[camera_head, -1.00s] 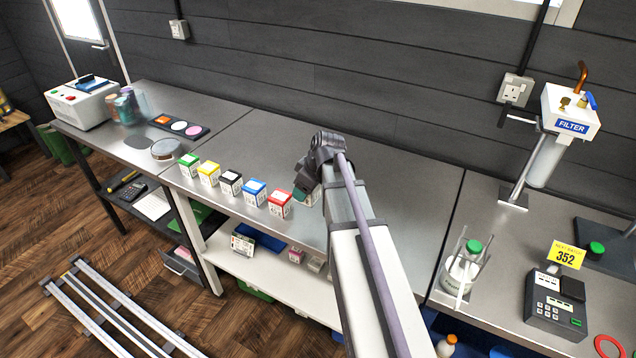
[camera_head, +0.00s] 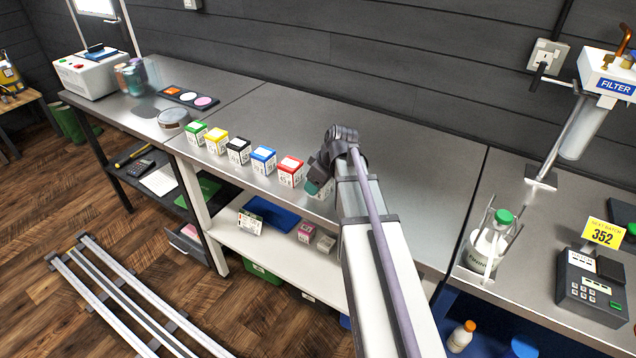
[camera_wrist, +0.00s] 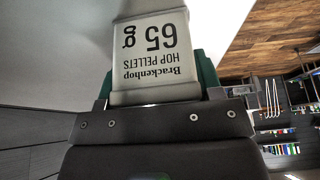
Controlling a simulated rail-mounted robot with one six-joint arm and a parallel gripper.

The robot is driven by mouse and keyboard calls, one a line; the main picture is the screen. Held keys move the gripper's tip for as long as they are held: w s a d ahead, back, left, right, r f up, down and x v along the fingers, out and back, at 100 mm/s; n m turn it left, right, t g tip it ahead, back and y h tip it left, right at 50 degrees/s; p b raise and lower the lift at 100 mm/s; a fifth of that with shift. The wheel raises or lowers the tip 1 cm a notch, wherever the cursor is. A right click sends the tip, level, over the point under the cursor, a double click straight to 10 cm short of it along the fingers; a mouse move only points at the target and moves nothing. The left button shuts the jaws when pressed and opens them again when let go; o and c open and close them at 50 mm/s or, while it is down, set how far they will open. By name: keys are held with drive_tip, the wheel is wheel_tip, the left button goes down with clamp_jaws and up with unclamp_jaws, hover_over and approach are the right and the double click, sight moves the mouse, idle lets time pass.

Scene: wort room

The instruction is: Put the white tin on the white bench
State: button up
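My gripper (camera_head: 318,180) is shut on a pale tin (camera_head: 326,192), which I take to be the white tin. In the wrist view the tin (camera_wrist: 155,50) sits between the green finger pads, its label reading "Brackenhop Hop Pellets 65 g" upside down. The white bench (camera_head: 400,175) is the middle one, with white legs and shelf and a grey steel top. The tin is at its front edge, just right of the red tin (camera_head: 290,172). My arm partly covers the tin, and I cannot tell whether its base touches the bench top.
Green (camera_head: 194,134), yellow (camera_head: 216,142), black (camera_head: 238,152) and blue (camera_head: 263,160) tins stand in a row left of the red one. The top behind them is clear. A capped bottle in a holder (camera_head: 487,248) stands on the right bench.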

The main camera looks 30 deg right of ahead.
drive_tip(key=o, duration=0.5)
drive_tip(key=shift+c, duration=0.2)
drive_tip(key=shift+r, duration=0.1)
drive_tip(key=shift+r+p, duration=0.35)
drive_tip(key=shift+p, duration=0.15)
drive_tip(key=p+v, duration=1.1)
drive_tip(key=v, duration=0.1)
drive_tip(key=s+a+f+m+g+h, duration=0.1)
drive_tip(key=s+a, duration=0.4)
drive_tip(key=a, duration=0.5)
drive_tip(key=s+a+f+m+g+h, duration=0.1)
drive_tip(key=s+a+m+g, duration=0.1)
drive_tip(key=s+a+m, duration=0.3)
drive_tip(key=s+a, duration=0.1)
drive_tip(key=a, duration=0.3)
drive_tip(key=shift+a+g, duration=0.35)
drive_tip(key=shift+g, duration=0.05)
